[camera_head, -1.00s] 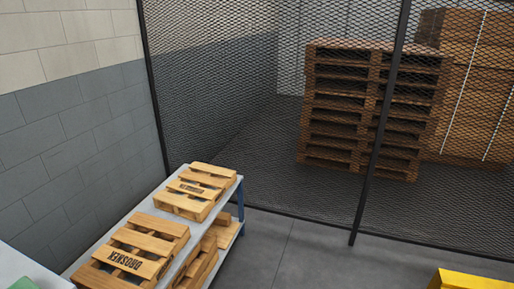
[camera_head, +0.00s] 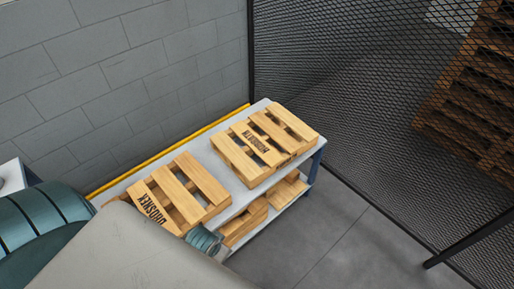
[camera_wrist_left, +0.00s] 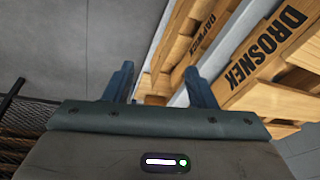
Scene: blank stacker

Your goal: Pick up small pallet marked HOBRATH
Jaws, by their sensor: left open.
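The small pallet marked HOBRATH (camera_head: 283,128) lies flat on the top shelf of a metal rack (camera_head: 222,171), at its far end. A second small pallet, marked DROSNEK (camera_head: 187,189), lies on the same shelf, nearer to me. My left arm covers the near end of the rack in the head view, so the fingertips cannot be made out there. In the left wrist view my left gripper (camera_wrist_left: 160,72) is open and empty, beside the DROSNEK pallet (camera_wrist_left: 262,62). My right gripper is not in view.
More small pallets (camera_head: 242,226) lie on the lower shelf; one shows in the left wrist view (camera_wrist_left: 207,30), its name hard to read. A block wall (camera_head: 120,75) stands behind the rack and mesh fencing (camera_head: 340,90) beyond it. Grey floor (camera_head: 345,250) at right is clear.

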